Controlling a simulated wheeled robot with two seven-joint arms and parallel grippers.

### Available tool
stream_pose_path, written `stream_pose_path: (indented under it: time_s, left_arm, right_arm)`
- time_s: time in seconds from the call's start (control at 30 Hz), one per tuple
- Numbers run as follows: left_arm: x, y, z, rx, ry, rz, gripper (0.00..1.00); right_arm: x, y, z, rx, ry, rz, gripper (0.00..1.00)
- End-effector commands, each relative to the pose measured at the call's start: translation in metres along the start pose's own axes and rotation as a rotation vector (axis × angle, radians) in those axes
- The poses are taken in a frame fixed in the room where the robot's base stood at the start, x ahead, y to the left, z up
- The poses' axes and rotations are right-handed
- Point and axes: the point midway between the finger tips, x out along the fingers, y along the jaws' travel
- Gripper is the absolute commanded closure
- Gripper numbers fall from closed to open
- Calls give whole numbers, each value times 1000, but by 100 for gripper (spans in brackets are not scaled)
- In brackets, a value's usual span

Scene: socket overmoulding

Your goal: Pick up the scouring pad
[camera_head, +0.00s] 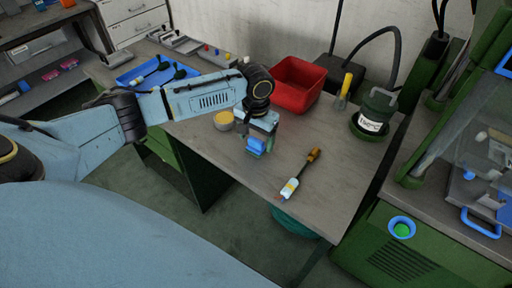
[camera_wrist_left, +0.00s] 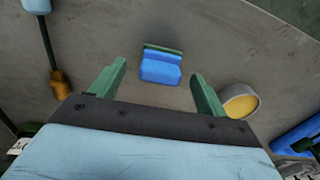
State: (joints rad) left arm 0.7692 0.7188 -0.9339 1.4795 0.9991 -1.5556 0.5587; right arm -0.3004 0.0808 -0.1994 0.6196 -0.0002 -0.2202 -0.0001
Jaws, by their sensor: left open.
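The scouring pad (camera_head: 257,145) is a small blue block with a green layer, on the grey workbench near its front edge. In the left wrist view the pad (camera_wrist_left: 161,69) shows whole, ahead of the fingers and roughly centred in the gap between them. My left gripper (camera_head: 259,140) points down over the pad in the head view and partly hides it. In the wrist view its two green fingers (camera_wrist_left: 158,70) stand wide apart with nothing held. I cannot tell how much height remains between fingertips and pad. My right gripper is not in view.
A yellow-topped round tin (camera_head: 224,121) stands just left of the gripper. A brush-like tool (camera_head: 302,172) lies to the right. A red bin (camera_head: 296,84) and a dark green pot (camera_head: 374,112) stand behind. A blue tray (camera_head: 150,75) is at the far left. Bare bench lies around the pad.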

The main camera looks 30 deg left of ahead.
Motion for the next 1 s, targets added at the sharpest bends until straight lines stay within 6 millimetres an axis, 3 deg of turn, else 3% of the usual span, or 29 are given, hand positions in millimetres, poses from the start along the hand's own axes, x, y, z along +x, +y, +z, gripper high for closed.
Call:
stream_pose_path:
  time_s: [0.17, 0.43, 0.8, 1.0]
  left_arm:
    - [22, 0, 0, 0, 0, -1, 25]
    - [23, 0, 0, 1, 1, -1, 25]
    - [23, 0, 0, 1, 1, -1, 73]
    - [22, 0, 0, 0, 2, -1, 74]
  right_arm:
    - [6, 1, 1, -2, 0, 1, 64]
    - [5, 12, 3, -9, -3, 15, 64]
    - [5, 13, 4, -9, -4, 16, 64]
    - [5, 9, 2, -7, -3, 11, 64]
